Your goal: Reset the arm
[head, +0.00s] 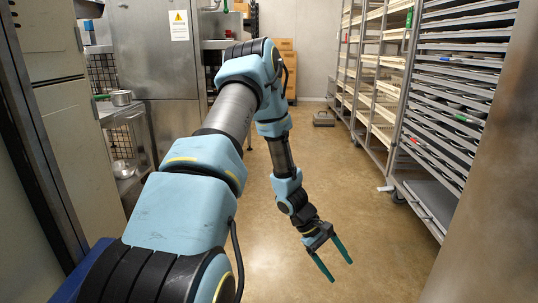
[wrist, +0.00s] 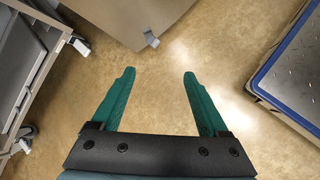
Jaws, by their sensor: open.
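My gripper (head: 334,262) is open and empty, with its two green fingers spread apart. My arm is bent at the elbow and reaches forward, with the gripper hanging down over bare floor in the head view. In the wrist view my gripper (wrist: 158,75) also shows its two fingers apart, with only tan floor between them. No bowl can be made out for certain near the gripper.
Wheeled tray racks (head: 462,100) stand along the right, with a shelf rack behind. Boxes (head: 286,62) are stacked at the back. The middle floor (head: 345,190) is clear.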

